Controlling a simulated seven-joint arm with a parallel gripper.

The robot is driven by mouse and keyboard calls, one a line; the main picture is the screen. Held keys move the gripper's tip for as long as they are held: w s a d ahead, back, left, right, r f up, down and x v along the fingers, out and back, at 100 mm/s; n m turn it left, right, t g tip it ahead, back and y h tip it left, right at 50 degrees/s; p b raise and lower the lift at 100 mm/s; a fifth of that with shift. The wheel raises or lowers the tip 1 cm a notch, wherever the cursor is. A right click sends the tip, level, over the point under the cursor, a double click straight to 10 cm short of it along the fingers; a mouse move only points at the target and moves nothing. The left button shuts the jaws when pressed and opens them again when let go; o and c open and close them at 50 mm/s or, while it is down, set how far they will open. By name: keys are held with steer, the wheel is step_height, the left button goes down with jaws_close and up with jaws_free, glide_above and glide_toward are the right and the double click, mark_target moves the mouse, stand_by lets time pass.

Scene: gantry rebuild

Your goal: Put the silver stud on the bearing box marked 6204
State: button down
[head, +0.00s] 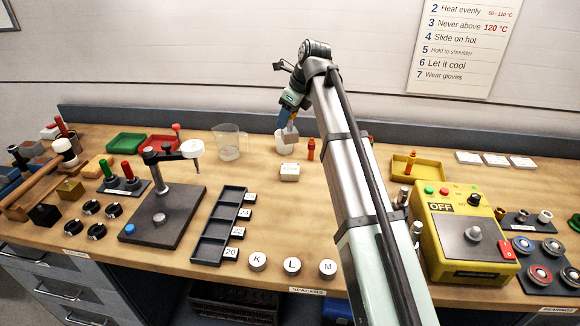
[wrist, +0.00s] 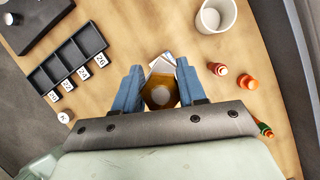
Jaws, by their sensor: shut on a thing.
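My gripper (head: 289,125) has its blue fingers closed around a small shiny faceted piece, seemingly the silver stud (head: 290,136). In the wrist view the stud (wrist: 161,95) lies between the fingertips (wrist: 160,90); it shows a pale round centre and brownish-gold tints, maybe reflections. A small white box (head: 289,172) lies on the bench below and nearer the head camera. The white box (wrist: 163,62) is partly hidden behind the stud in the wrist view. Its print is too small to read. The stud looks held above the bench, apart from the box. Three more white boxes (head: 496,160) lie at the back right.
A white cup (wrist: 215,15) and orange bottle (head: 311,149) stand close to the gripper. A clear jug (head: 229,142) is left of the cup. A black compartment tray (head: 220,224), press (head: 160,216) and yellow heater (head: 462,232) stand around. Bench left of the box is clear.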

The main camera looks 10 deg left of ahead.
mark_target(295, 132)
steer(key=shift+s+d+f, duration=0.1)
steer(key=shift+f, duration=4.95)
steer(key=shift+f, duration=0.1)
steer(key=c, duration=0.6)
jaws_free()
steer(key=shift+c, duration=0.2)
steer(key=v, duration=1.2)
